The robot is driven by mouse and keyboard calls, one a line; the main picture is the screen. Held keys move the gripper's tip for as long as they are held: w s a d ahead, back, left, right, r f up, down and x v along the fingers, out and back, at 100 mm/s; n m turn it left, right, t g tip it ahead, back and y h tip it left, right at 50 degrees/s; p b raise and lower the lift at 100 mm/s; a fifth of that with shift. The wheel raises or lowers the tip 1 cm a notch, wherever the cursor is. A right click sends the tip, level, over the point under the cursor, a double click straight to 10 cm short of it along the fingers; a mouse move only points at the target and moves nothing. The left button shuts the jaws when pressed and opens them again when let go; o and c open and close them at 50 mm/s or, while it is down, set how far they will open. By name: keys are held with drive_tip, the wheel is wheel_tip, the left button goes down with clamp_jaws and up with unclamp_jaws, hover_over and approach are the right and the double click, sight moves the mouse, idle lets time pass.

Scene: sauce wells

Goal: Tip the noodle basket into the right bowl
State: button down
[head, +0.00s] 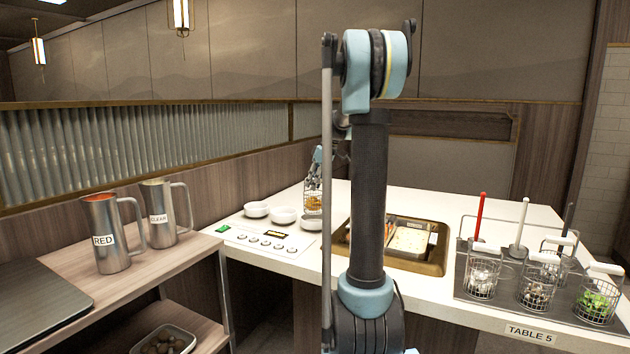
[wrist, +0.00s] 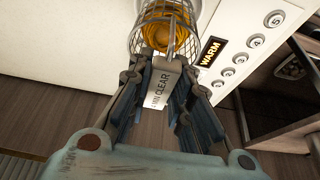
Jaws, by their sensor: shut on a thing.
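My gripper (head: 317,172) is partly hidden behind my arm in the head view. The handle belongs to a wire noodle basket (wrist: 139,38) holding orange noodles. In the head view the basket (head: 313,204) shows just above or behind the right bowl (head: 311,223); the exact gap is unclear. It looks about upright there. The middle bowl (head: 284,215) and left bowl (head: 257,209) are white and stand in a row. A white rim (wrist: 208,12) shows beside the basket in the wrist view.
A white control panel (head: 262,240) with buttons and a WARM display lies in front of the bowls. A sunken tray well (head: 430,266) is right of them. Other wire baskets (head: 482,281) stand far right. Jugs marked RED (head: 112,250) and CLEAR (head: 158,228) stand left.

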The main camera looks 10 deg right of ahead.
sight(313, 193)
drive_tip(key=shift+f, duration=1.75)
drive_tip(key=shift+s, duration=0.1)
drive_tip(key=shift+d, duration=0.1)
